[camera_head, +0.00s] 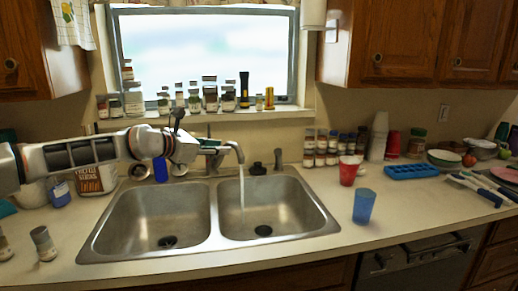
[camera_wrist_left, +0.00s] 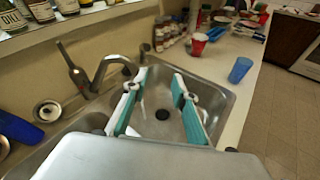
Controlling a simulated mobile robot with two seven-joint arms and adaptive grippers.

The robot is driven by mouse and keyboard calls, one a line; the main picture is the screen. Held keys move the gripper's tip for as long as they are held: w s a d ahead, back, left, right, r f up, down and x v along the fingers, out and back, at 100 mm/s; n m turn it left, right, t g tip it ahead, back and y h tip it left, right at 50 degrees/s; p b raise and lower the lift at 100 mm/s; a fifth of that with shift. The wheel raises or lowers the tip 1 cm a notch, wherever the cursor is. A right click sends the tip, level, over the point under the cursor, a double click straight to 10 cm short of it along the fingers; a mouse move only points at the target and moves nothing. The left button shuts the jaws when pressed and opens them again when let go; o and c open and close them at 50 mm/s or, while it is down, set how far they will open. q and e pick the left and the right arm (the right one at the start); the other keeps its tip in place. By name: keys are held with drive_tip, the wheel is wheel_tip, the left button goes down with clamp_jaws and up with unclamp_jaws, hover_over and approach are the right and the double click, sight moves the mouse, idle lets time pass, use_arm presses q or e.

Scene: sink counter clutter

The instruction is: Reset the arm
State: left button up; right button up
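My left arm comes in from the left in the head view, and its gripper (camera_head: 213,149) hangs over the double sink near the faucet (camera_head: 238,153). In the left wrist view the two teal-lined fingers of this gripper (camera_wrist_left: 158,84) are spread apart with nothing between them, so it is open and empty. The sink basin and its drain show below and between the fingers. My right arm and gripper are in neither view.
Water runs from the faucet into the right basin of the sink (camera_head: 270,205). A red cup (camera_head: 348,172) and a blue cup (camera_head: 363,207) stand on the counter to the right. Spice jars (camera_head: 322,148) line the wall. A shaker (camera_head: 44,244) stands at the left.

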use_arm(q)
drive_tip(key=s+d+f+n+h, duration=0.1)
drive_tip(key=s+d+f+n, duration=0.2)
drive_tip(key=s+d+f, duration=0.2)
drive_tip(key=s+d+f+n+g+h, duration=0.1)
drive_tip(key=s+d+f+n+h, duration=0.1)
drive_tip(key=s+d+f, duration=0.3)
drive_tip(key=s+d+f+n+g+h, duration=0.1)
drive_tip(key=s+d+f+n, duration=0.3)
drive_tip(key=d+f, duration=0.5)
drive_tip(key=shift+s+d+f+h, duration=0.15)
drive_tip(key=shift+s+h, duration=0.15)
drive_tip(key=shift+s, duration=0.25)
drive_tip(key=shift+s+d+r+h, duration=0.15)
drive_tip(key=shift+s+h, duration=0.15)
drive_tip(key=shift+s, duration=0.2)
drive_tip(key=s+a+f+n+t+y, duration=0.2)
drive_tip(key=s+f+n+t, duration=0.2)
drive_tip(key=s+f+n, duration=0.95)
drive_tip(key=s+a+f+n+g+y, duration=0.1)
drive_tip(key=s+a+f+n+y, duration=0.3)
drive_tip(key=s+a+f+n, duration=0.5)
drive_tip(key=s+a+f+n+g+y, duration=0.1)
drive_tip(key=s+a+f+n+y, duration=0.4)
drive_tip(key=s+a+f+n, duration=0.4)
drive_tip(key=a+f+n, duration=0.1)
drive_tip(key=a, duration=0.6)
drive_tip(key=shift+s+n+y, duration=0.25)
drive_tip(key=shift+n+y, duration=0.05)
drive_tip(key=shift+n, duration=0.05)
